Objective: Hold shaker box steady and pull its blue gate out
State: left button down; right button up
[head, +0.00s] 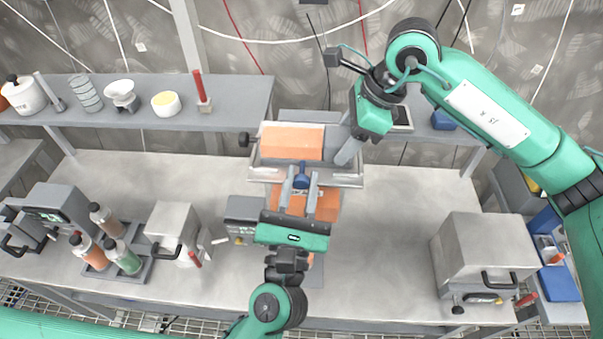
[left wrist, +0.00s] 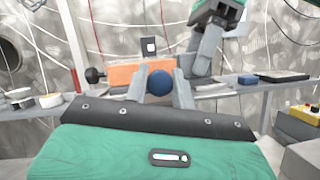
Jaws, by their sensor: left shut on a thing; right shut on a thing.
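The shaker box (head: 291,141) is an orange block in a metal frame at the middle of the bench. In the left wrist view its orange face (left wrist: 122,75) shows behind my fingers. The blue gate's rounded handle (head: 302,181) is at the box's near side; it also shows in the left wrist view (left wrist: 159,85). My left gripper (head: 301,176) is shut on this blue handle from the near side. My right gripper (head: 349,150) reaches down from the upper right and is shut on the box's right side. Its exact contact is partly hidden.
A grey shelf (head: 150,112) behind holds a pot, bowls and a red-handled tool. Bottles in a tray (head: 120,265) and a small grey machine (head: 176,228) stand left. A large grey machine (head: 484,255) stands right. Bench between it and the box is clear.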

pick_arm(q)
jog(key=shift+w, duration=0.1)
jog(key=c, duration=1.1)
grip_release()
jog(key=shift+c, duration=0.2)
jog(key=v, duration=1.2)
